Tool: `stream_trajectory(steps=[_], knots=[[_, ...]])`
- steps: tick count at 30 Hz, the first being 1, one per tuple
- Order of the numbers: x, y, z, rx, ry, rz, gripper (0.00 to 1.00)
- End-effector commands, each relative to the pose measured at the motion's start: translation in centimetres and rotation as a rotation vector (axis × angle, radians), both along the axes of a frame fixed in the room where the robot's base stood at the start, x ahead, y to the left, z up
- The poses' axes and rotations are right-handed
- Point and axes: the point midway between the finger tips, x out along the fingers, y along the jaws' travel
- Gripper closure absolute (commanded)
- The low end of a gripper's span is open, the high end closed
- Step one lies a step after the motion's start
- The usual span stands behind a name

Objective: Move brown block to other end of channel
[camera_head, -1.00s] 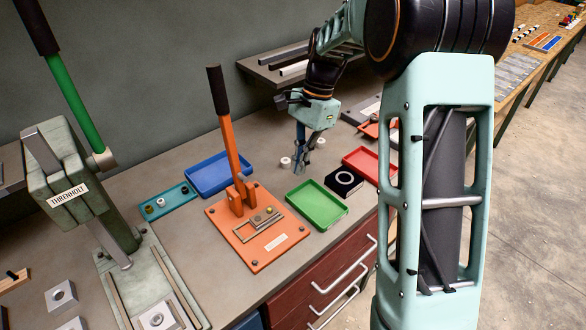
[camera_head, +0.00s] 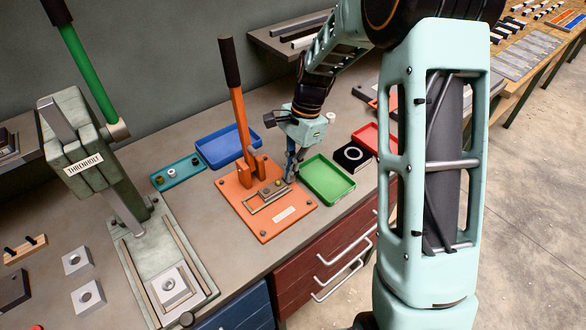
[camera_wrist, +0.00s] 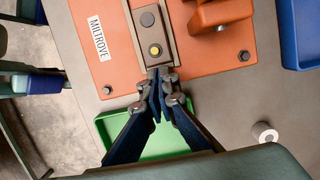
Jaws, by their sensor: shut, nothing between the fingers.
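The orange press plate (camera_head: 262,229) carries a narrow metal-railed channel (camera_head: 254,208). What looks like the brown block (camera_wrist: 150,34) lies in the channel, with one grey and one yellow round spot on top. In the head view this block (camera_head: 269,190) is small and sits toward the channel end by the green tray. My gripper (camera_wrist: 160,74) is shut and empty, its fingertips at that same end of the channel, close to the yellow spot. In the head view my gripper (camera_head: 289,179) is low over the plate's right edge. Whether it touches the block is unclear.
An orange lever (camera_head: 237,118) rises behind the channel. A green tray (camera_head: 327,180) lies right of the plate, a blue tray (camera_head: 223,146) behind it. The green-handled press (camera_head: 83,150) stands left. The black block with a ring (camera_head: 352,154) is beyond the green tray.

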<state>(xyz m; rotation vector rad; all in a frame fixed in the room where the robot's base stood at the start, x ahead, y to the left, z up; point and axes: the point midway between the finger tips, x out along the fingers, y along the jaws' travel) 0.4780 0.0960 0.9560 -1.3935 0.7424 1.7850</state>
Motion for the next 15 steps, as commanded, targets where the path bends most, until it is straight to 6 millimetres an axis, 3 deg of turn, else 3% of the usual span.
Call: stream_trajectory(steps=[6,15], knots=[[-0.2,0.4,0.0,0.000,0.000,0.002,1.00],[-2.4,3.6,0.0,0.000,0.000,0.002,1.00]])
